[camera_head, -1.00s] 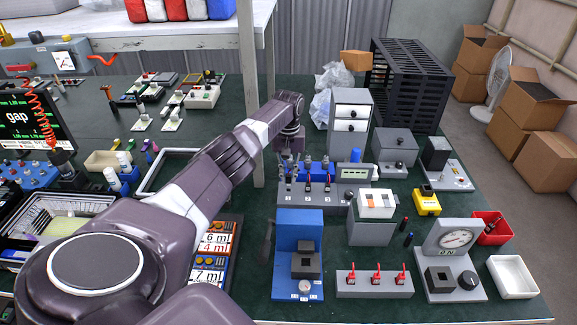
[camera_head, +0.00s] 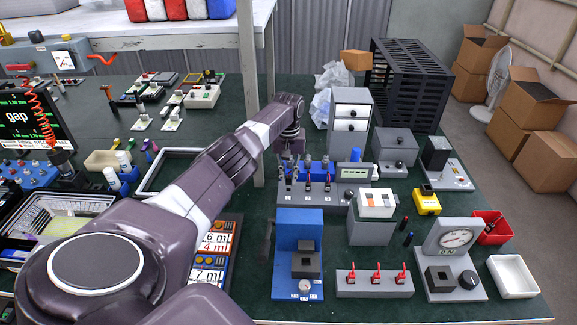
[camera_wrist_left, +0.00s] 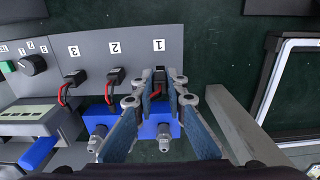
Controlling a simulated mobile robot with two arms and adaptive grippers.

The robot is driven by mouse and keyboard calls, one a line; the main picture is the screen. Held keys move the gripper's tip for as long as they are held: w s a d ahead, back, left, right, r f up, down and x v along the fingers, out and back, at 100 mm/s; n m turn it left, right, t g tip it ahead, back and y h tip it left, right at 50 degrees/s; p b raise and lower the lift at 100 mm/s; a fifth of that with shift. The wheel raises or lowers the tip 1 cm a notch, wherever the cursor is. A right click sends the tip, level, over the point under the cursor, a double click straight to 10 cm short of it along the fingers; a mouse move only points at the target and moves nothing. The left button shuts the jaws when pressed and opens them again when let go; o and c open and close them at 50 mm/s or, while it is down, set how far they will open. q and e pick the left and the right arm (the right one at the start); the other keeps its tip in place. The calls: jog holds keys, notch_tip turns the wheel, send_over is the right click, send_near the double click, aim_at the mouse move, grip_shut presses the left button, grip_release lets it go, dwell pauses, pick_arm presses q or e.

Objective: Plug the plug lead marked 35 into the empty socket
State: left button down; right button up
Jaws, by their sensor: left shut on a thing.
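I can read no mark 35 and pick out no empty socket. In the head view the left gripper (camera_head: 288,153) is over the left end of the grey unit (camera_head: 325,197). The right gripper is out of view.
Blue blocks with metal connectors (camera_wrist_left: 164,139) lie below the plugs. A grey bar (camera_wrist_left: 232,120) and a pale frame (camera_wrist_left: 270,85) are on the right.

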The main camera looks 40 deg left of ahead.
aim_at(288, 176)
pick_arm(q)
jog(key=shift+f, duration=0.2)
dwell(0.5)
jog(key=shift+f+b, duration=0.95)
jog(key=shift+f, duration=0.2)
dwell(0.9)
jog(key=c, duration=1.8)
grip_release()
jog(key=shift+c, duration=0.2)
jog(key=shift+r, duration=0.1)
notch_tip(288, 176, up, 12)
jog(key=shift+f, duration=0.1)
